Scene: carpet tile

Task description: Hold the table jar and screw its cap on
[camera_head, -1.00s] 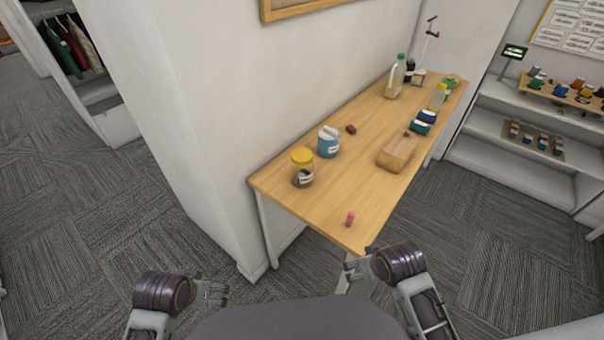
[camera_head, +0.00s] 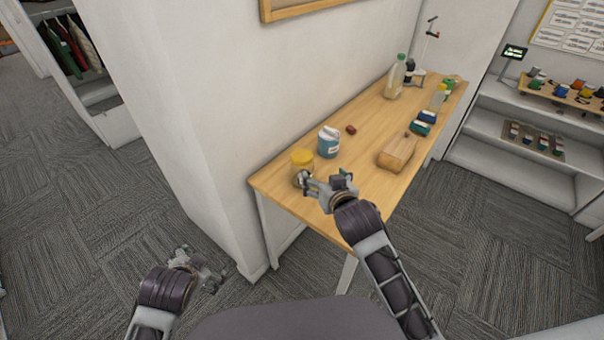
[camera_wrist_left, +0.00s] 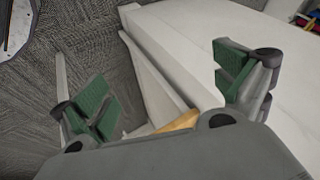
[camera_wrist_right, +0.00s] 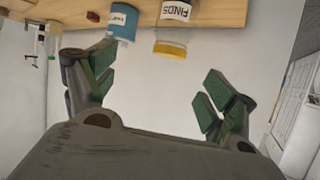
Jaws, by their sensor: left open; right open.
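The table jar (camera_head: 298,176) stands at the table's near left corner with the yellow cap (camera_head: 302,157) on its top; how far it is threaded I cannot tell. In the right wrist view the jar (camera_wrist_right: 176,11), labelled "FINDS", appears upside down with its cap (camera_wrist_right: 171,48). My right gripper (camera_head: 306,183) is open beside the jar and overlaps it in the head view; its fingers are empty. It also shows in the right wrist view (camera_wrist_right: 158,84). My left gripper (camera_head: 212,268) is open and empty, away from the table, over the floor.
A blue tub (camera_head: 328,146) stands close behind the jar. A white wall (camera_head: 215,120) borders the table's left side.

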